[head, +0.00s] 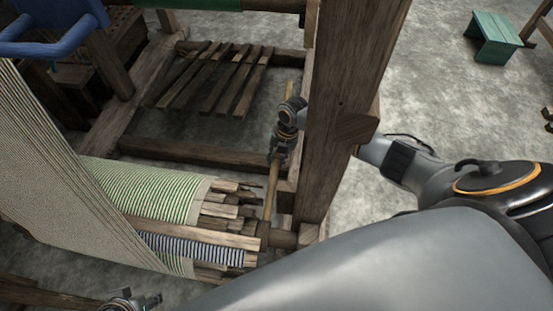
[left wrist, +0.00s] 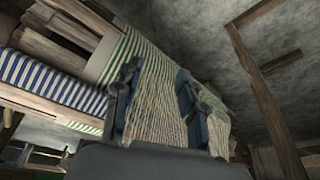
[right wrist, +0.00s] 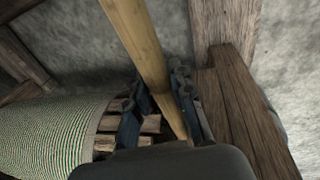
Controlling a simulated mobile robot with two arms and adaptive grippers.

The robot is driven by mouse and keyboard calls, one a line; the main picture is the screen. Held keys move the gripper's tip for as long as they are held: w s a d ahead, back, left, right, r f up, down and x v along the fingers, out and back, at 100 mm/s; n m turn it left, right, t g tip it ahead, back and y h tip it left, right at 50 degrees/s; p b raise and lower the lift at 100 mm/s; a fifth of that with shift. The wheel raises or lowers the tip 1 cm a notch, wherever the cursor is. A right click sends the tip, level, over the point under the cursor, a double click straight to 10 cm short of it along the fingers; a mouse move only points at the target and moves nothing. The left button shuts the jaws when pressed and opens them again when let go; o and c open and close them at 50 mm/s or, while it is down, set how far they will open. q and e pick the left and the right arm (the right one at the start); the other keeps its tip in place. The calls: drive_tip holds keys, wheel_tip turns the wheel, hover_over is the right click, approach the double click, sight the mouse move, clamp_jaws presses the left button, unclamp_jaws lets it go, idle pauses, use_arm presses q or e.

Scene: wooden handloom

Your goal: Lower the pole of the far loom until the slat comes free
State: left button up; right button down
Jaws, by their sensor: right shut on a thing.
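The pole (head: 270,192) is a thin, light wooden stick standing steeply beside the loom's thick upright post (head: 340,95). My right gripper (head: 278,150) is shut on the pole, which also shows between its fingers in the right wrist view (right wrist: 143,45). The pole's lower end is close to the ends of several wooden slats (head: 225,211) at the cloth roll (head: 150,187). I cannot tell which slat the pole bears on. My left gripper (left wrist: 160,100) is open, with pale warp threads beyond its fingers. Only a bit of it shows at the bottom of the head view.
Wooden treadles (head: 215,80) lie inside the frame behind the pole. Blue-striped cloth (head: 195,250) is below the green-striped roll. Warp threads (head: 50,150) slope down on the left. A green stool (head: 492,38) stands far right.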

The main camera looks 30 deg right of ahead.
drive_tip(key=f+b, duration=0.2)
drive_tip(key=shift+w+d+f+g+y+b, duration=0.1)
drive_tip(key=shift+w+f+g+y+b, duration=0.2)
drive_tip(key=shift+f+g+b, duration=0.1)
use_arm(q)
drive_tip(key=w+d+r+t+h, duration=0.1)
drive_tip(key=w+d+r+t, duration=0.1)
drive_tip(key=w, duration=0.4)
drive_tip(key=shift+t, duration=0.9)
use_arm(e)
drive_tip(key=shift+s+r, duration=0.1)
drive_tip(key=shift+r, duration=0.05)
drive_tip(key=c, duration=1.1)
unclamp_jaws()
drive_tip(key=shift+r, duration=0.1)
drive_tip(key=v, duration=1.1)
drive_tip(key=shift+d+r, duration=0.15)
drive_tip(key=shift+r, duration=0.25)
